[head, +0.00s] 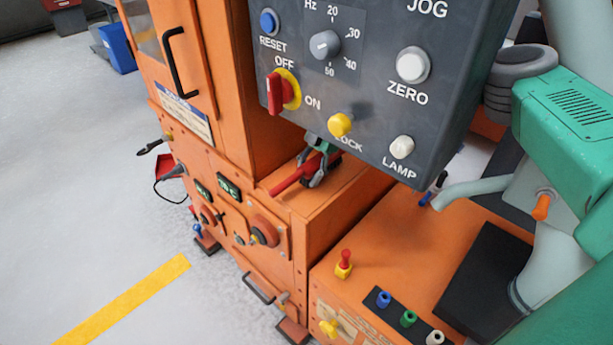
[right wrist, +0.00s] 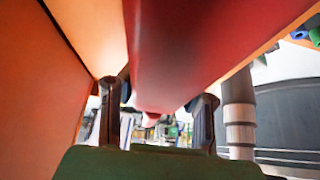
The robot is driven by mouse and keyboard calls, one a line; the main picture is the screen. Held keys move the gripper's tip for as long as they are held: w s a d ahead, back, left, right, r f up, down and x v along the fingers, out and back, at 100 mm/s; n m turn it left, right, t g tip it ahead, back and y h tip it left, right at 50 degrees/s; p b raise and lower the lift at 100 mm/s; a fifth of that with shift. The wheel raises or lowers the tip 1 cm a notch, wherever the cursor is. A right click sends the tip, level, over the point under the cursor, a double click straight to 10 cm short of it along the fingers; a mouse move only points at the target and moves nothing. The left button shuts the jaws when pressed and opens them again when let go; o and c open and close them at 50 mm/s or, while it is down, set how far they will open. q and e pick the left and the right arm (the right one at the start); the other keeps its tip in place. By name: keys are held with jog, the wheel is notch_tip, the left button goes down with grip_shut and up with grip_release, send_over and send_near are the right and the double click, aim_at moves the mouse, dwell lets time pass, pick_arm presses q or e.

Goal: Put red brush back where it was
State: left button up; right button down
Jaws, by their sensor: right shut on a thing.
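The red brush (head: 291,178) is at the orange machine's ledge, below the grey control panel. My right gripper (head: 318,172) is shut on it at its right end, partly hidden by the panel's lower edge. I cannot tell whether the brush touches the ledge or is held just above it. In the right wrist view the brush (right wrist: 190,45) fills the upper middle as a large red shape between the two dark fingers (right wrist: 157,115). Its bristles cannot be made out. My left gripper is not in view.
The control panel (head: 370,100) with knobs and a red switch overhangs the ledge (head: 325,205) closely. An orange cabinet wall (head: 230,90) rises behind the ledge. A lower orange deck (head: 375,255) at right carries small coloured knobs. Open floor (head: 80,200) lies at left.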

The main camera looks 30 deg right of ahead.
aim_at(313, 164)
jog(key=shift+s+r, duration=0.1)
jog(key=shift+r, duration=0.1)
jog(key=shift+w+f, duration=0.2)
jog(key=shift+f, duration=0.05)
jog(key=c, duration=1.1)
grip_release()
jog(key=shift+a, duration=0.15)
jog(key=shift+s+r, duration=0.1)
jog(key=v, duration=0.5)
jog(key=shift+d+r+p, duration=0.2)
jog(key=shift+d+p, duration=0.05)
jog(key=shift+p, duration=0.05)
jog(key=w+d, duration=0.1)
jog(key=d, duration=0.2)
jog(key=w+d, duration=0.1)
jog(key=d, duration=0.2)
jog(key=w+d+b, duration=0.1)
jog(key=d, duration=0.3)
jog(key=shift+w+f, duration=0.1)
jog(key=shift+f, duration=0.15)
jog(key=shift+w+d, duration=0.2)
jog(key=shift+d, duration=0.4)
